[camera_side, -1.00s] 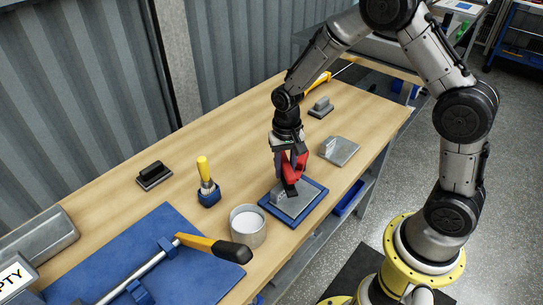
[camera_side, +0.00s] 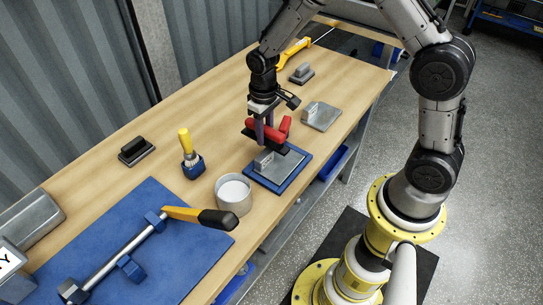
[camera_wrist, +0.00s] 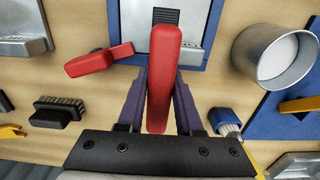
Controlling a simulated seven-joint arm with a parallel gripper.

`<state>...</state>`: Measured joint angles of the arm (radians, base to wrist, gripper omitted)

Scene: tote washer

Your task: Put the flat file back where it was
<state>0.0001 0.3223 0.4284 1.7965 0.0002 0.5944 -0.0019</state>
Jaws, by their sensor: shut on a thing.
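My gripper (camera_wrist: 158,100) is shut on a red bar-shaped handle (camera_wrist: 165,60), above the blue-bordered grey plate (camera_side: 300,165). A second red piece (camera_wrist: 98,61) shows beside it; whether the two are joined is unclear. A dark ridged end (camera_wrist: 166,15) shows beyond the handle in the wrist view. I cannot tell for sure which thing is the flat file. A long rod with a yellow and black handle (camera_side: 183,212) lies in blue holders on the blue mat (camera_side: 190,265). Another yellow-handled tool (camera_side: 295,50) lies at the bench's far end.
A white-filled round pot (camera_side: 234,201) stands beside the plate; a yellow-handled brush stands in a blue holder (camera_side: 194,168).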

